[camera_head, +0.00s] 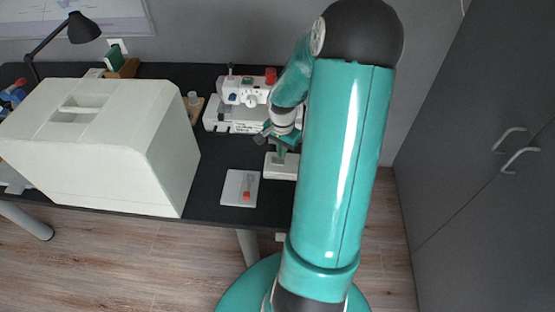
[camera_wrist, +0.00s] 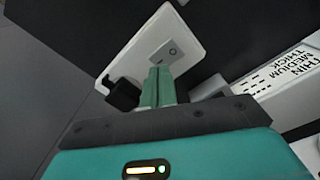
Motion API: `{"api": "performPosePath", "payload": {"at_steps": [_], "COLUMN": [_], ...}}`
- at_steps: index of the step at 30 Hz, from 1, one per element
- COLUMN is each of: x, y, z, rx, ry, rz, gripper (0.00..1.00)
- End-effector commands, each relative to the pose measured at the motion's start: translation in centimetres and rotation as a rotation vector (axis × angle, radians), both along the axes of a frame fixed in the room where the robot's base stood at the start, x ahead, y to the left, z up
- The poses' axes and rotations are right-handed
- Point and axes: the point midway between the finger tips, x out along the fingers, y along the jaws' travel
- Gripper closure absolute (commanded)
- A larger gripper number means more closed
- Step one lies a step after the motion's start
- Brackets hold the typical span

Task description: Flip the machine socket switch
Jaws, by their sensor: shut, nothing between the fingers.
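The machine socket is a white block (camera_head: 283,172) near the table's front edge, partly hidden by my arm in the head view. In the wrist view the socket (camera_wrist: 186,33) lies tilted and carries a small grey square switch (camera_wrist: 166,51). A black plug (camera_wrist: 122,95) sits at its lower left. My gripper (camera_head: 281,153) is just above the socket. In the wrist view its green fingers (camera_wrist: 158,72) are shut and empty, with their tips close to the switch's near edge. I cannot tell whether they touch it, nor which way the switch is set.
A white sewing machine (camera_head: 225,113) stands behind the socket; its printed thickness labels (camera_wrist: 288,72) show at right in the wrist view. A white pad (camera_head: 232,190) with a red-handled tool lies left of the socket. A large white cover (camera_head: 120,150) fills the table's left side.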

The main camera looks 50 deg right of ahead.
Motion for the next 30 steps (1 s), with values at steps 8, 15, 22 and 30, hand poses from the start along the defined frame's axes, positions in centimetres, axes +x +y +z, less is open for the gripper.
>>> {"api": "performPosePath", "payload": {"at_steps": [8, 15, 22, 30], "x": [0.0, 0.0, 0.0, 0.0], "y": [0.0, -0.1, 0.0, 0.0], "z": [2.1, 3.8, 4.7, 4.7], "rx": [-0.001, -0.002, 0.000, 0.000], "ry": [-0.001, -0.001, -0.001, 0.000], "rz": [-0.001, -0.001, 0.000, 0.000], "gripper": [1.00, 1.00, 1.00, 1.00]}}
